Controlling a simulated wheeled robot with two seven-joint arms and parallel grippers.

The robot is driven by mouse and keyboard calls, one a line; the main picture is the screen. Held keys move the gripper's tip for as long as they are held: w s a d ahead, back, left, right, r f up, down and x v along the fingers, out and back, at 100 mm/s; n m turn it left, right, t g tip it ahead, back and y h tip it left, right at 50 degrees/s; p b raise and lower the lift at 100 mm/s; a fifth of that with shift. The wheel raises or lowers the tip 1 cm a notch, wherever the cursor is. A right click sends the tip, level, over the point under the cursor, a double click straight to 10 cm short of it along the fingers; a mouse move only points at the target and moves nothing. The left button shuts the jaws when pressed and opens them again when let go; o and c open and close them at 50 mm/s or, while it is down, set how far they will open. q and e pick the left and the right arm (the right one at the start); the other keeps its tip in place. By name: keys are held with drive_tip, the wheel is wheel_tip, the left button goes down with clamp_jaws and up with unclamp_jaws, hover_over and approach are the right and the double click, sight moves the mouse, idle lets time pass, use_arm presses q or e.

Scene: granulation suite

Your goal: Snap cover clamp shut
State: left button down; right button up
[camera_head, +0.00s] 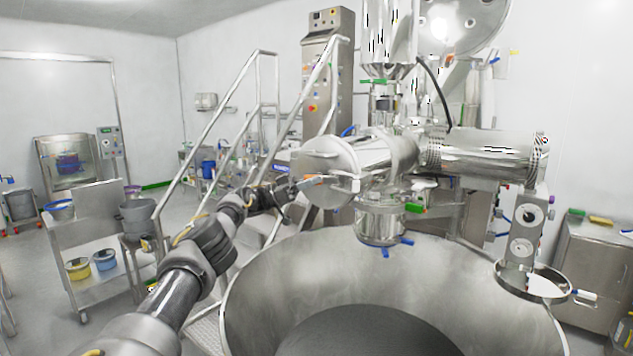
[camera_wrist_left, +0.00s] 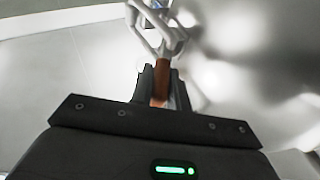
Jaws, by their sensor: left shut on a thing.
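The round steel cover (camera_head: 322,158) closes the near end of a horizontal cylindrical housing above the large bowl. The cover clamp has an orange-brown handle (camera_wrist_left: 162,76), with pale metal links (camera_wrist_left: 158,30) beyond it in the left wrist view. My left gripper (camera_head: 296,188) reaches in from the left to the cover's lower left edge. Its dark fingers (camera_wrist_left: 163,88) are shut on the handle, which stands between them. In the head view the clamp is small and partly hidden by the gripper, so its exact closure is unclear. My right gripper is not seen.
The large steel bowl (camera_head: 262,285) opens below the housing, right of my left arm. Stair railings (camera_head: 215,130) and a control cabinet (camera_head: 326,75) stand behind. A steel cart (camera_head: 92,215) with tubs is at left, with some open floor between.

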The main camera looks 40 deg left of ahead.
use_arm(q)
drive_tip(key=shift+d, duration=0.1)
drive_tip(key=c, duration=1.4)
unclamp_jaws()
drive_tip(key=shift+w+d, duration=0.1)
drive_tip(key=shift+w, duration=0.05)
drive_tip(key=shift+o, duration=0.2)
drive_tip(key=b+v, duration=0.4)
drive_tip(key=v, duration=0.3)
drive_tip(key=shift+c, duration=0.2)
